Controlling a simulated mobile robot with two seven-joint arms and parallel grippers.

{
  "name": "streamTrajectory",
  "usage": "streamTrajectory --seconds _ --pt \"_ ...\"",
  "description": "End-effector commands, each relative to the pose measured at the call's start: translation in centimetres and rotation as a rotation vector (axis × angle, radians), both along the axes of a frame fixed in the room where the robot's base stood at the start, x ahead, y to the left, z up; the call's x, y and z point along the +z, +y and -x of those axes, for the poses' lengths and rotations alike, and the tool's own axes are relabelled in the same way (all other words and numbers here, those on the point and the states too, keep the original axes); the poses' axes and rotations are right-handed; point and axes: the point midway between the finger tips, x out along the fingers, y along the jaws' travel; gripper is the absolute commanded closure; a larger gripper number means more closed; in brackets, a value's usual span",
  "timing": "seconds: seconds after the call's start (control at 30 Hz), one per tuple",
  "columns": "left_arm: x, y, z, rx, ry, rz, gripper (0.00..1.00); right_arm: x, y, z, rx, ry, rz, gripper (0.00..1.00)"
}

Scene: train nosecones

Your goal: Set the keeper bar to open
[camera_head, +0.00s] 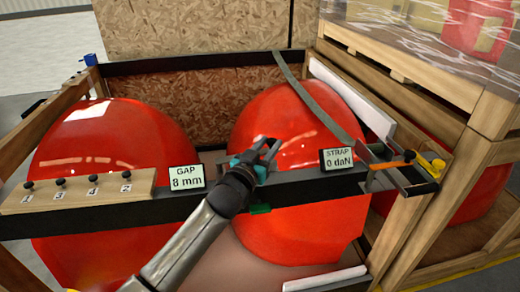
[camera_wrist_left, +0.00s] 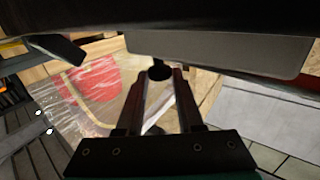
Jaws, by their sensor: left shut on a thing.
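A long black bar (camera_head: 300,192) runs across the front of the crate, before two large red nosecones (camera_head: 115,138) (camera_head: 290,230). I take it as the keeper bar, but no label says so. My left gripper (camera_head: 266,149) is just above and behind the bar's middle, between two signs. In the left wrist view its fingers (camera_wrist_left: 159,85) are close together on a small dark round knob (camera_wrist_left: 159,73). What the knob belongs to is hidden. A small green piece (camera_head: 260,208) shows under the bar below the gripper. My right gripper is not in view.
Signs read GAP 8 mm (camera_head: 187,178) and STRAP 0 daN (camera_head: 339,159). A wooden board (camera_head: 85,191) holds several numbered black knobs. A grey strap (camera_head: 315,108) crosses the right nosecone to a metal bracket (camera_head: 400,170). A wrapped crate (camera_head: 450,60) stands at right.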

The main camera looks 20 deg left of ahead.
Motion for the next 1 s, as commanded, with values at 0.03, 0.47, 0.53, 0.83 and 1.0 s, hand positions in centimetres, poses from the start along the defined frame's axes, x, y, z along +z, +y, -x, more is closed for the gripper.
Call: streamTrajectory --seconds 0.03,0.47,0.53,0.83,1.0 --pt "0.0 -0.2 -0.4 0.019 -0.003 0.006 1.00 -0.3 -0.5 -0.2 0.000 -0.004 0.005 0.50" --pt "0.1 0.5 -1.3 0.110 -0.001 -0.001 1.00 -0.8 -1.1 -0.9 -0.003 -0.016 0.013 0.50" --pt "0.1 0.5 -1.3 0.110 -0.001 -0.001 1.00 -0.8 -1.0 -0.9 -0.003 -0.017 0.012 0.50" --pt "0.1 0.5 -1.3 0.110 -0.001 -0.001 0.46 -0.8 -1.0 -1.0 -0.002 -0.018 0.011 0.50" --pt "0.1 0.6 -1.3 0.110 0.000 -0.001 0.34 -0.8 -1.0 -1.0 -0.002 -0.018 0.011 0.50"
